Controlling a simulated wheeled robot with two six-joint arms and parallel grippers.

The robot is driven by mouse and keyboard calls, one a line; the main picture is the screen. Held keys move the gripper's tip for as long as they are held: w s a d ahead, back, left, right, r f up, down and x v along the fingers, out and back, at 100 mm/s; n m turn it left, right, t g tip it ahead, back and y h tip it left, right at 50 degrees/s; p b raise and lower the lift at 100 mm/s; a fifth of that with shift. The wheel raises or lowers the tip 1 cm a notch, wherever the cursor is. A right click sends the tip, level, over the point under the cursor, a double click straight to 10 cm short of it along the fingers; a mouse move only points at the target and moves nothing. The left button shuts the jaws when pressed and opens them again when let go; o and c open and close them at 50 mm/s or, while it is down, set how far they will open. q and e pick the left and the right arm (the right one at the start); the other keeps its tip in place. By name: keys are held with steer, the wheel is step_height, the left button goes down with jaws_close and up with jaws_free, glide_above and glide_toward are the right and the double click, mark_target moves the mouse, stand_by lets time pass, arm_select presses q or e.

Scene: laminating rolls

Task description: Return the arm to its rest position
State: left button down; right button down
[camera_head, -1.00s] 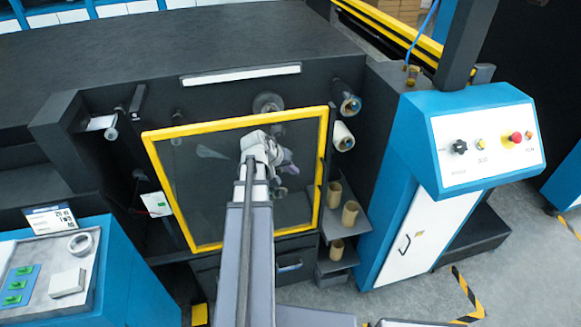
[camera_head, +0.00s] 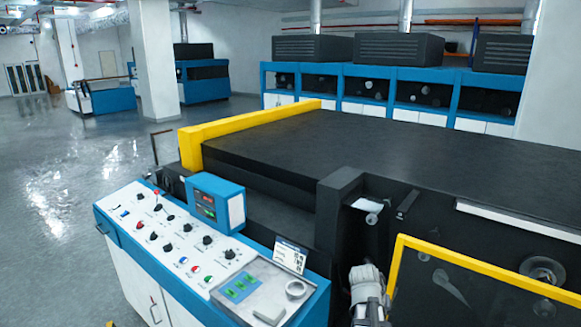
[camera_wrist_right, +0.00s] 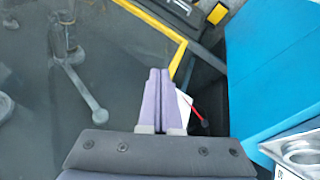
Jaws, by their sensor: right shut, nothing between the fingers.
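My right gripper (camera_wrist_right: 158,75) shows in the right wrist view with its two purple fingers pressed together and nothing between them. In the head view, the grey and white wrist of my right arm (camera_head: 367,285) stands at the bottom, between the control console and the yellow-framed clear door; its fingertips cannot be made out there. The yellow door frame (camera_head: 394,265) is just right of the wrist and also shows in the wrist view (camera_wrist_right: 158,25), beyond the fingers. My left gripper is in neither view.
The black machine top (camera_head: 400,150) extends behind. A blue panel (camera_wrist_right: 275,65) lies close on the right in the wrist view. Open floor (camera_head: 70,180) is at the left.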

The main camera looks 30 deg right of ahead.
steer(key=w+a+f+n+t+y, duration=0.1)
steer(key=w+a+n, duration=0.25)
steer(key=a, duration=0.95)
steer(key=w+a+f+n+y, duration=0.1)
steer(key=w+a+n, duration=0.3)
steer(key=a, duration=0.8)
steer(key=s+a+n, duration=0.2)
steer(key=a, duration=0.9)
steer(key=s+a+f+n+y+b, duration=0.1)
steer(key=s+a+n, duration=0.1)
steer(key=a, duration=1)
steer(key=shift+f+n+g+b, duration=0.15)
steer(key=shift+n+g+b, duration=0.15)
steer(key=shift+n, duration=0.25)
